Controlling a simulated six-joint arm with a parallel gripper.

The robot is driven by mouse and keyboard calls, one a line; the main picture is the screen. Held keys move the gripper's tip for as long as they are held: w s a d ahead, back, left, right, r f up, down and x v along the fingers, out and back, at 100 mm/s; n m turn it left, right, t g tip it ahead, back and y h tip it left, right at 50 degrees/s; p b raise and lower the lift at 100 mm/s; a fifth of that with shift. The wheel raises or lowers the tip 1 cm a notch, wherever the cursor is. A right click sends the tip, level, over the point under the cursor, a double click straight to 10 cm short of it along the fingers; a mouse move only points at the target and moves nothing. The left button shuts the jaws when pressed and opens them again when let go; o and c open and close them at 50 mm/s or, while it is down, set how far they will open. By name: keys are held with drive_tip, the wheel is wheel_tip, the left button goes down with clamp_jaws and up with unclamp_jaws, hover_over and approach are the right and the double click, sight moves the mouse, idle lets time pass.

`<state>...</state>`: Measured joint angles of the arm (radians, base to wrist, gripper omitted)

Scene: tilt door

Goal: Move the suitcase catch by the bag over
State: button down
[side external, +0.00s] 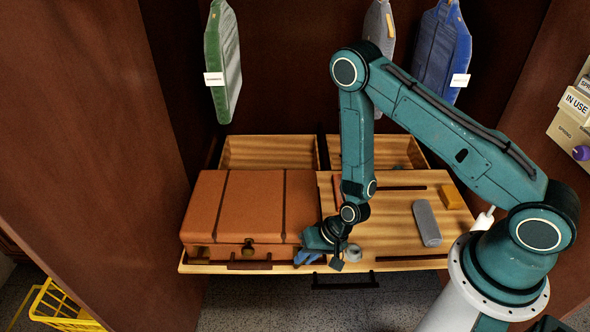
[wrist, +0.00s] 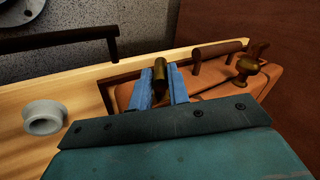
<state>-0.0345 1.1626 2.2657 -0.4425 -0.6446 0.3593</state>
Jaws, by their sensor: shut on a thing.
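The orange-brown suitcase (side external: 245,205) lies flat on the left of the wooden surface, with darker straps across its lid. Its front carries a brass middle fitting (side external: 248,247), a dark handle (side external: 249,265) and a left-hand catch (side external: 197,252). My gripper (side external: 306,258) is at the suitcase's front right corner. In the wrist view, its blue fingers (wrist: 160,92) are shut on a brass catch (wrist: 160,72). The fingers hide the catch's lower part.
Green (side external: 223,60), grey (side external: 379,30) and blue (side external: 442,52) bags hang above. A grey case (side external: 427,223), a yellow block (side external: 451,197) and a small grey ring (wrist: 44,117) are on the wooden surface. A dark bar handle (side external: 346,285) juts from the front edge. A yellow crate (side external: 62,305) stands lower left.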

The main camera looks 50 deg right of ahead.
drive_tip(key=c, duration=1.3)
unclamp_jaws()
drive_tip(key=shift+c, duration=0.2)
drive_tip(key=shift+r, duration=0.15)
drive_tip(key=v, duration=1.1)
drive_tip(key=shift+d+r, duration=0.2)
drive_tip(key=shift+r, duration=0.1)
drive_tip(key=shift+s, duration=0.15)
